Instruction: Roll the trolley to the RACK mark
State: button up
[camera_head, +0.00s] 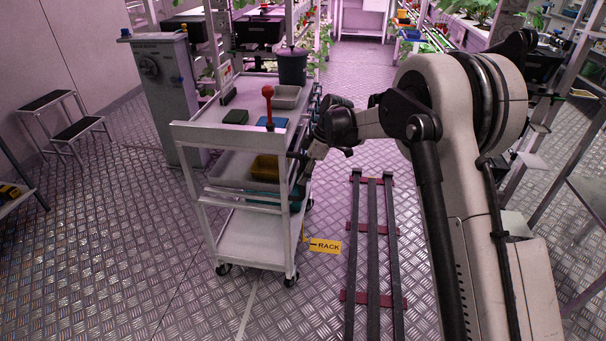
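A white three-tier trolley (228,131) stands upright on its castors left of the middle. It carries a red-knobbed item, a green block, a grey bin and a dark bucket on top, and trays on the shelf below. The yellow RACK mark (326,245) lies on the floor just right of the trolley's near right leg. My gripper (301,166) is at the trolley's right side, by the upper part of the near right post. My wrist partly hides the fingers, so I cannot tell whether they touch or close on the post.
Dark floor rails (373,250) with red cross-ties run right of the mark. A grey cabinet (165,95) stands behind the trolley to the left, and a step stool (75,128) by the wall. Plant racks line the back and right. The floor at front left is clear.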

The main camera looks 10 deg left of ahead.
jog(key=v, duration=1.2)
jog(key=shift+r, duration=0.15)
jog(key=s+d+r+m+t+h+p, duration=0.2)
jog(key=s+d+r+m+t+p, duration=0.2)
jog(key=s+d+r+m, duration=0.95)
jog(key=s+d+m+t+h+p, duration=0.1)
jog(key=s+d, duration=0.3)
jog(key=s, duration=0.5)
jog(key=s+d+m+t+p, duration=0.1)
jog(key=s+d+m, duration=0.2)
jog(key=s, duration=0.6)
jog(key=s+d+m+t+h+p, duration=0.1)
jog(key=s+d+m+t+p, duration=0.1)
jog(key=s+d, duration=0.5)
jog(key=s+r, duration=0.1)
jog(key=s, duration=0.1)
jog(key=shift+s+h, duration=0.3)
